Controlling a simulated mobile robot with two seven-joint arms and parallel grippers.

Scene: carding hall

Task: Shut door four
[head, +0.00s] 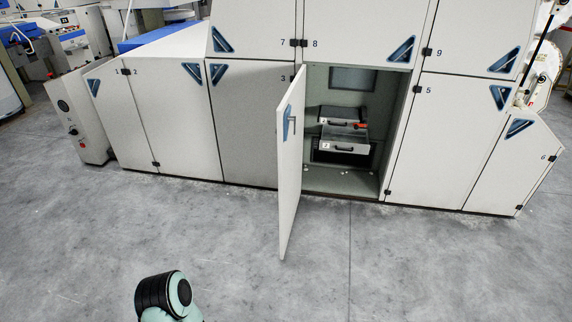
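A tall white cabinet door (291,165) stands swung wide open on the long machine housing, between the panels marked 3 and 5. No number can be read on it, but its place in the row fits door four. It is hinged at the left of its opening and sticks out toward me over the floor. A blue triangular handle plate with a dark lever shows near its top. The open compartment (345,180) shows grey walls and drawer-like units inside. Neither gripper is in view; only a teal and black part of my arm shows at the lower left.
The other doors in the row, such as door 2 (180,120) and door 5 (432,140), look shut. A grey control box (75,115) stands at the left end. The concrete floor (400,265) before the cabinet is clear.

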